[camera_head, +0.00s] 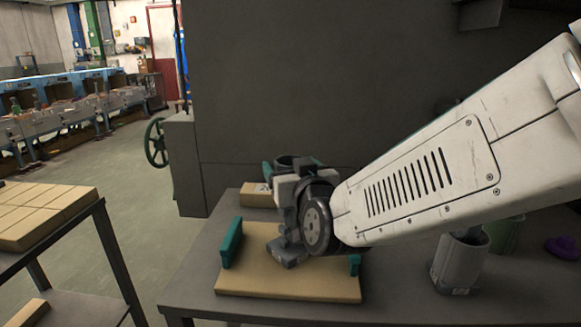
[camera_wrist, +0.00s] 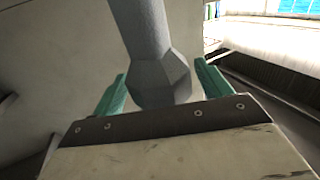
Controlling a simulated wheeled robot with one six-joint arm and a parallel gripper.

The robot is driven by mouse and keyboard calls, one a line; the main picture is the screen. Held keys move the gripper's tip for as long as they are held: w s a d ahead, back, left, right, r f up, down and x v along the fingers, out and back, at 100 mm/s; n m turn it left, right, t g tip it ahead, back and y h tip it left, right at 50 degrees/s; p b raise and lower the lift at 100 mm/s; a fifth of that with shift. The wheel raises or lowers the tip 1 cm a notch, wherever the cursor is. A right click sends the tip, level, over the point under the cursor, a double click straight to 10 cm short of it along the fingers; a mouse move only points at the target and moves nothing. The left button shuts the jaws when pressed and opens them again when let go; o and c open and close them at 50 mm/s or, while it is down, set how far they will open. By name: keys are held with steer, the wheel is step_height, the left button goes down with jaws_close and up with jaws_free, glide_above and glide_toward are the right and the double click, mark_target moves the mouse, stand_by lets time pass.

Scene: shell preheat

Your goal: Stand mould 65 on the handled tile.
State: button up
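The handled tile (camera_head: 246,280) is a tan slab with a teal handle (camera_head: 231,244) at its left and another (camera_head: 354,265) at its right, on the dark table. The label is too small to read, and my wrist hides much of the mould. In the wrist view the grey mould (camera_wrist: 160,75) sits close between the teal fingers (camera_wrist: 160,90).
Another grey mould (camera_head: 458,262) stands on the table right of the tile, under my arm. Behind it are a green container (camera_head: 506,233) and a purple item (camera_head: 562,247). A tan block (camera_head: 256,197) lies behind the tile. A rack with tan tiles (camera_head: 45,212) stands at left.

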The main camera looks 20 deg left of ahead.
steer(key=shift+r, duration=0.2)
steer(key=v, duration=1.2)
